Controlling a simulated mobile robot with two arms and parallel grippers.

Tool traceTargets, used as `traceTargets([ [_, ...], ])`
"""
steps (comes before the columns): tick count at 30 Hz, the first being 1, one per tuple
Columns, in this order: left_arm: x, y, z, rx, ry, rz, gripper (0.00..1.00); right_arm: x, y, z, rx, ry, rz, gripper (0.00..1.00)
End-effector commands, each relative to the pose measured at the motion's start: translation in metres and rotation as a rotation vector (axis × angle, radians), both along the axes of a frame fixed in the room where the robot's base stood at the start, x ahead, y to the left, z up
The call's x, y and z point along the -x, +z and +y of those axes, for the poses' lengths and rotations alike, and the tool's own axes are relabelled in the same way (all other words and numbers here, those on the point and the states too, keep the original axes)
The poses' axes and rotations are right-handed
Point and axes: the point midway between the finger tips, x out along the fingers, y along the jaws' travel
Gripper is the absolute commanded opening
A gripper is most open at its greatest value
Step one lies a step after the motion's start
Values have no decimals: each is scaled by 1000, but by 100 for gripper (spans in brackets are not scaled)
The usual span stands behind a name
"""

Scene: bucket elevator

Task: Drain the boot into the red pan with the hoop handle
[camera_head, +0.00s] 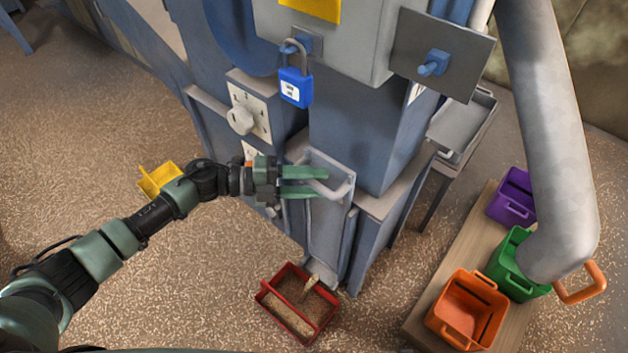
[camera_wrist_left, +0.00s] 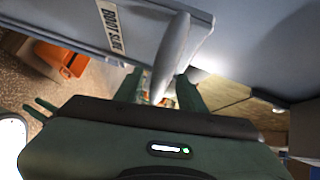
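The red pan (camera_head: 268,292) sits on the floor under the boot's spout (camera_head: 325,268). It holds tan grain, and grain also shows at the spout's mouth. A red bar crosses the pan; whether it is a hoop handle is unclear. The boot slide (camera_head: 328,225) is a grey plate with a pale bar handle (camera_head: 345,188). Its "BOOT SLIDE" label (camera_wrist_left: 112,28) shows in the left wrist view. My left gripper (camera_head: 327,182) is at this handle, its fingers apart on either side of the handle (camera_wrist_left: 172,60). My right gripper is out of view.
Orange (camera_head: 467,308), green (camera_head: 517,262) and purple (camera_head: 512,196) bins stand on a wooden board (camera_head: 430,300) at right. A grey pipe (camera_head: 550,150) hangs above them. A blue padlock (camera_head: 295,88) hangs on the housing. A yellow bin (camera_head: 160,178) lies behind my left arm. Floor left of the red pan is clear.

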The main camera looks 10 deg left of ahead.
Motion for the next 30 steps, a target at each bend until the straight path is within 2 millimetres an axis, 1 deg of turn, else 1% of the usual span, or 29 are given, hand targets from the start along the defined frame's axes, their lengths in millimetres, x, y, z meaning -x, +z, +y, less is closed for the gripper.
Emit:
traceTargets([
  [9, 9, 7, 50, -1, 2, -1, 40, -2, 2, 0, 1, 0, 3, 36],
  [12, 11, 9, 62, -1, 2, 0, 40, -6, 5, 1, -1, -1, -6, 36],
  [15, 13, 11, 70, 1, 1, -1, 40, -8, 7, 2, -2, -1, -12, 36],
  [24, 13, 12, 73, 2, 0, -1, 40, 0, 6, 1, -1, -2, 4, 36],
  [30, 13, 12, 73, 2, 0, -1, 40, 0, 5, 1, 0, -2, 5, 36],
])
